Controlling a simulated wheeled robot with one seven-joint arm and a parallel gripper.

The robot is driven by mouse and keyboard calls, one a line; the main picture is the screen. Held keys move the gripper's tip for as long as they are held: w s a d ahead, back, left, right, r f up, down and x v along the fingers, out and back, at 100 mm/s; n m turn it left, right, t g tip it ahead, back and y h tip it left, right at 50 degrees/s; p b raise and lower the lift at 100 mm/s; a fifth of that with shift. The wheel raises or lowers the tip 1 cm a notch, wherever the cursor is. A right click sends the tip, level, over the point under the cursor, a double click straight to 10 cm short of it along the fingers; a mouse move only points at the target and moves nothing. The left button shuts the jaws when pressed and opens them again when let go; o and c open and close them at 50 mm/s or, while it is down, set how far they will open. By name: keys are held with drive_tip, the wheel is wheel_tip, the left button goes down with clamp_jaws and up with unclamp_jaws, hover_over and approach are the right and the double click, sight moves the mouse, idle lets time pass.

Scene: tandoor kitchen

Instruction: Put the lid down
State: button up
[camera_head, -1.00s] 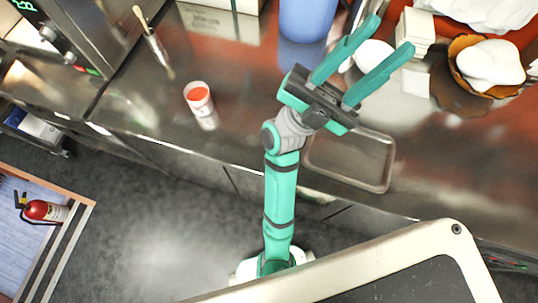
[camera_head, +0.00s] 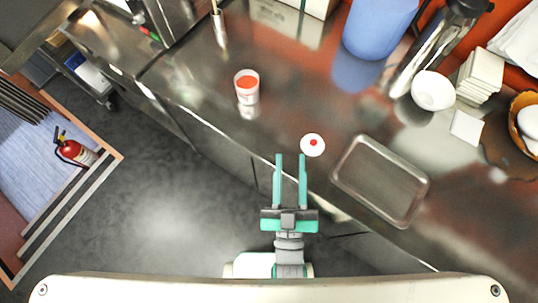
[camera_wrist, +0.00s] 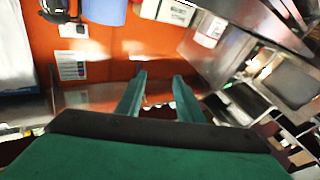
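A small round white lid with a red centre (camera_head: 318,152) lies on the steel counter near its front edge in the head view. My gripper (camera_head: 290,157) is open and empty. Its two teal fingers are apart, with the tips just short of the lid and slightly left of it in the picture. The wrist view also shows my gripper (camera_wrist: 160,78) with nothing between the fingers; I cannot make out the lid there. A white cup with an orange-red top (camera_head: 247,90) stands on the counter, left of and behind the lid.
A shallow metal tray (camera_head: 362,192) lies right of the lid. A blue container (camera_head: 380,28), a white bowl (camera_head: 433,91) and stacked white squares (camera_head: 480,75) stand farther back. The counter between cup and tray is mostly clear. A fire extinguisher (camera_head: 76,152) stands at left.

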drive_tip(key=s+a+f+m+g, duration=0.1)
drive_tip(key=s+a+f+g, duration=0.4)
drive_tip(key=s+f, duration=0.5)
drive_tip(key=shift+s+f+m, duration=0.2)
drive_tip(key=shift+s+m, duration=0.05)
drive_tip(key=shift+m, duration=0.15)
